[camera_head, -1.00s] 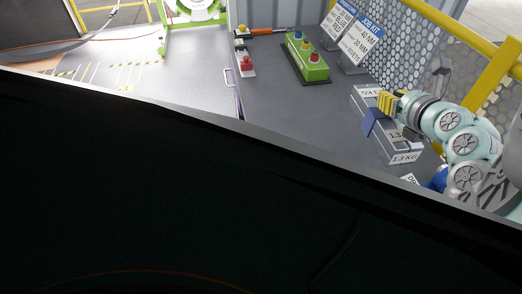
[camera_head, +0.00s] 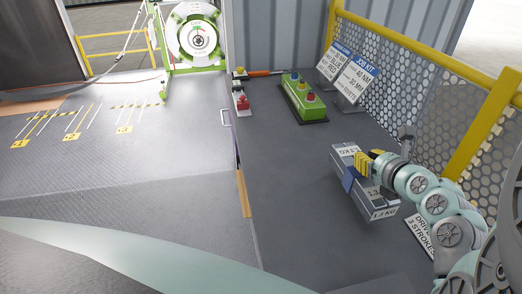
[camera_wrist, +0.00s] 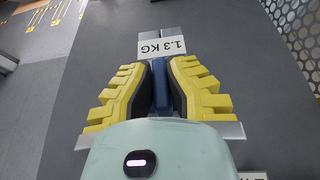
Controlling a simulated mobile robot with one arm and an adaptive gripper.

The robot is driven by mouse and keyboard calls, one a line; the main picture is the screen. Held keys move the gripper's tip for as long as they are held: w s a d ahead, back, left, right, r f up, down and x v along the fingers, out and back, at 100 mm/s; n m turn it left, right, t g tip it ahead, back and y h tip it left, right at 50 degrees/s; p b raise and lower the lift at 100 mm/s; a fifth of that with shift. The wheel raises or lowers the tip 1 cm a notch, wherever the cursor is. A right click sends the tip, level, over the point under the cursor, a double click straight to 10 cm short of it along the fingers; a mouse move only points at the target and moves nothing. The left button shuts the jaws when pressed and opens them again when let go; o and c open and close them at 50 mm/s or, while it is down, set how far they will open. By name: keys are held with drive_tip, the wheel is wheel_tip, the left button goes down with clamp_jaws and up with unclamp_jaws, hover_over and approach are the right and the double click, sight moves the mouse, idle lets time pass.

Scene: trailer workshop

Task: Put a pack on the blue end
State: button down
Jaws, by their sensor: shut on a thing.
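A long grey pack (camera_head: 378,203) with white 1.3 KG labels and a blue band (camera_head: 349,180) around its middle is at the right of the head view, over the grey bench. My gripper (camera_head: 363,165) has its yellow fingers closed at the pack's middle. In the wrist view, the fingers (camera_wrist: 163,88) press on both sides of an upright blue part (camera_wrist: 163,85) of the pack. One labelled end (camera_wrist: 162,46) shows beyond them. I cannot tell whether the pack touches the bench. I cannot make out a separate blue end.
A green button box (camera_head: 303,98) stands on the grey bench (camera_head: 290,170), left of two job signs (camera_head: 352,80). A card reading DRIVE 3 STROKES (camera_head: 421,236) lies by my arm. A mesh guard with yellow rails (camera_head: 400,75) bounds the right. The bench's middle is clear.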

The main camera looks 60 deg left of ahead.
drive_tip(key=shift+a+f+b, duration=0.1)
drive_tip(key=shift+f+b, duration=0.45)
drive_tip(key=shift+f, duration=1.4)
drive_tip(key=c, duration=1.1)
unclamp_jaws()
drive_tip(key=shift+w+f, duration=0.1)
drive_tip(key=shift+c, duration=0.2)
drive_tip(key=v, duration=1)
drive_tip(key=shift+d, duration=0.25)
drive_tip(key=shift+v, duration=0.9)
